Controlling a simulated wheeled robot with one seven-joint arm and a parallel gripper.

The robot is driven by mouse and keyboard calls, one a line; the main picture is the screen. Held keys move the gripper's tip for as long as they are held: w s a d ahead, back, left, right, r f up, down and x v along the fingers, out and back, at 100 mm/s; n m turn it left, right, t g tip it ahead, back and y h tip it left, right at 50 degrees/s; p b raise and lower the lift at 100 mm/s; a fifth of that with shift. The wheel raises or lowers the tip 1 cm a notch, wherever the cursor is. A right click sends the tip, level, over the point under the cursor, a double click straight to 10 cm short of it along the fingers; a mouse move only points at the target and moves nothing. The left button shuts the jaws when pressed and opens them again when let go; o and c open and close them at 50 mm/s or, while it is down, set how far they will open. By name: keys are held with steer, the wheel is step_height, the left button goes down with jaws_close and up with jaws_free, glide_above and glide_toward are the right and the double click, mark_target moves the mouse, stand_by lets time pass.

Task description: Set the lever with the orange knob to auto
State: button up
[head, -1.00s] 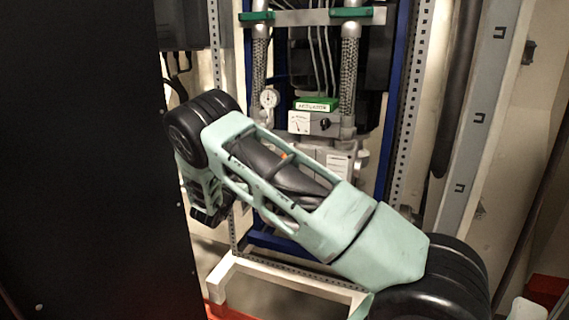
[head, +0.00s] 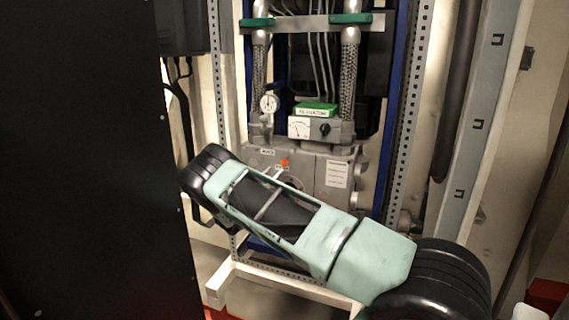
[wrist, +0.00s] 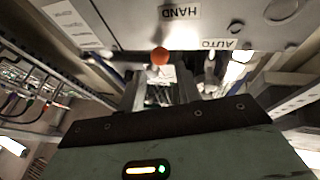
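The orange knob (head: 284,162) of the lever shows on the front of a grey housing (head: 310,165), just above my forearm in the head view. In the wrist view the orange knob (wrist: 160,56) is in front of my gripper (wrist: 162,80), near its fingertips and between their lines. The fingers look apart, with nothing held between them. I cannot tell whether either touches the knob. A HAND label (wrist: 180,12) and an AUTO label (wrist: 219,43) are on the grey face, up and right of the knob in the wrist view. My arm hides the gripper in the head view.
A round gauge (head: 269,102), a meter box (head: 313,128) and a green label block (head: 316,110) sit above the housing. Braided hoses rise behind. A perforated post (head: 403,120) stands right, a black panel (head: 80,160) left, and a white frame (head: 290,283) below.

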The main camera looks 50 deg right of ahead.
mark_target(284, 160)
steer(key=x, duration=0.7)
steer(key=shift+d, duration=0.15)
steer(key=c, duration=0.7)
